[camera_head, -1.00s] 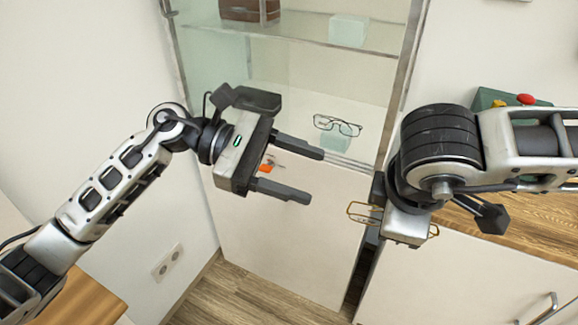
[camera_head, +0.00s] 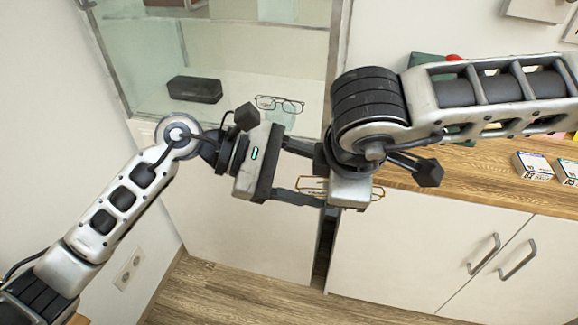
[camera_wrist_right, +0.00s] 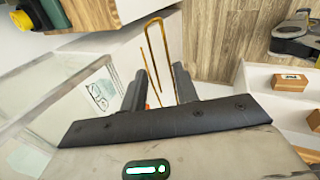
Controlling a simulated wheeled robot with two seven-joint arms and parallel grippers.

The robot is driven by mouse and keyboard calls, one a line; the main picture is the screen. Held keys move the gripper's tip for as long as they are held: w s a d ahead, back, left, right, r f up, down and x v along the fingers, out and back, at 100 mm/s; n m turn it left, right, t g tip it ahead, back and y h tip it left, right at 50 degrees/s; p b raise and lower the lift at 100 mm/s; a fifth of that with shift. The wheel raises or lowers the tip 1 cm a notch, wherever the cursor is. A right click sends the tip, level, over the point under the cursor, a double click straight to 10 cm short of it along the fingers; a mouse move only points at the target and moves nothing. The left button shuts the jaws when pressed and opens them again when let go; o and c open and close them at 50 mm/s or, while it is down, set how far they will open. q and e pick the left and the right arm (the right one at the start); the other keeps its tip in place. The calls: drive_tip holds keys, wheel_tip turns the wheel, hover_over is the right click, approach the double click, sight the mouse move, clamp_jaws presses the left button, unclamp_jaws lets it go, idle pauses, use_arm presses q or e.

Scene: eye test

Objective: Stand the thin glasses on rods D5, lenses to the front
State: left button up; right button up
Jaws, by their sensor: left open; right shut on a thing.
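The thin glasses (camera_head: 312,178) have a gold wire frame. My right gripper (camera_wrist_right: 160,85) is shut on them, and thin gold wire stands out past its fingers in the right wrist view (camera_wrist_right: 153,45). In the head view my right gripper's fingertips are hidden. My left gripper (camera_head: 320,180) is open, its fingers pointing right, one above and one below the protruding end of the glasses. I cannot tell whether they touch. No rod labelled D5 can be made out.
A glass cabinet (camera_head: 122,60) stands behind the arms. Dark-framed glasses (camera_head: 279,104) and a black case (camera_head: 195,90) are on its lower level. A wooden counter (camera_head: 470,172) at right carries small boxes (camera_head: 533,166) and a red button (camera_head: 453,58).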

use_arm(q)
drive_tip(key=shift+d, duration=0.15)
drive_tip(key=c, duration=1)
drive_tip(key=shift+c, duration=0.2)
use_arm(e)
drive_tip(key=o, duration=1)
drive_tip(key=shift+o, duration=0.2)
